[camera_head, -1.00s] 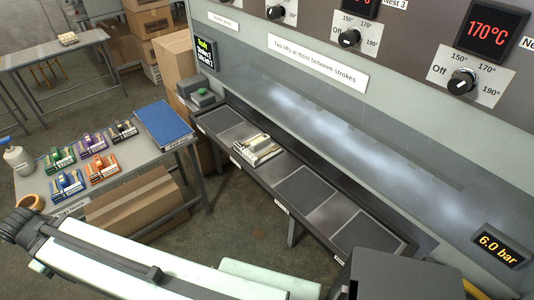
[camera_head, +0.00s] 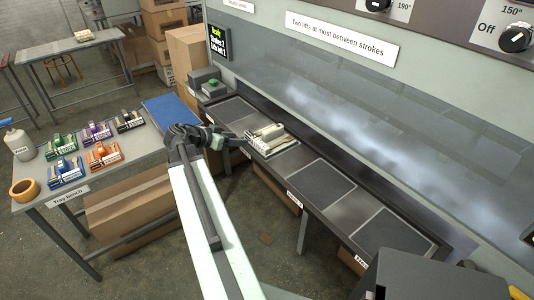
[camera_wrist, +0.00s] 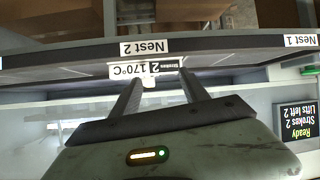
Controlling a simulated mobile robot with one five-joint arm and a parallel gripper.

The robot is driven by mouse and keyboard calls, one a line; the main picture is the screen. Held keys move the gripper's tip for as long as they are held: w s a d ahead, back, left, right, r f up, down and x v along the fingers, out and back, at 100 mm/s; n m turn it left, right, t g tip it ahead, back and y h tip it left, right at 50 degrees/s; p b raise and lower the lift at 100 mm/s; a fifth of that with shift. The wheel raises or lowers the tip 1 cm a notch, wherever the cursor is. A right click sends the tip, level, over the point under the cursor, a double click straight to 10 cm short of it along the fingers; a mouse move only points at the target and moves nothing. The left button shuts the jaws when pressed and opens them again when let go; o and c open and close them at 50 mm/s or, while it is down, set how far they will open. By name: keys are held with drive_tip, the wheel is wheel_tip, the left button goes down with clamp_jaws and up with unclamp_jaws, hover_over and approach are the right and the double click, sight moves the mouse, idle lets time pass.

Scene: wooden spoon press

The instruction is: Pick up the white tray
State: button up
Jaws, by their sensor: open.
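The white tray (camera_head: 272,146) sits on the dark shelf of the press, in the second nest from the left. Pale pieces lie on top of it, too small to identify. My gripper (camera_head: 243,141) is open and empty, just left of the tray at the shelf's front edge. In the wrist view, which is upside down, the two fingers (camera_wrist: 160,76) point towards the tray's label (camera_wrist: 145,68), reading 170°C and 2 strokes. The fingers appear on either side of a small white part below that label. Contact cannot be told.
The nests (camera_head: 320,188) to the right are empty. The tray bench (camera_head: 68,197) at left holds several coloured trays (camera_head: 104,154) and a blue board (camera_head: 170,112). The press wall (camera_head: 330,95) rises behind the shelf.

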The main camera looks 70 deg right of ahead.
sight(266, 131)
drive_tip(key=s+d, duration=0.1)
drive_tip(key=s+d+m+g, duration=0.1)
drive_tip(key=s, duration=0.1)
drive_tip(key=s+d+r+m, duration=0.1)
drive_tip(key=s+d, duration=0.1)
drive_tip(key=shift+s+r+h, duration=0.1)
drive_tip(key=shift+s+h, duration=0.1)
drive_tip(key=shift+h, duration=0.2)
drive_tip(key=shift+b+x, duration=0.65)
drive_tip(key=shift+x, duration=0.5)
drive_tip(key=b+x, duration=0.1)
drive_tip(key=x, duration=0.4)
drive_tip(key=shift+s+d+r+b, duration=0.1)
drive_tip(key=shift+d+b, duration=0.15)
drive_tip(key=shift+b, duration=0.05)
drive_tip(key=shift+r, duration=0.1)
clamp_jaws()
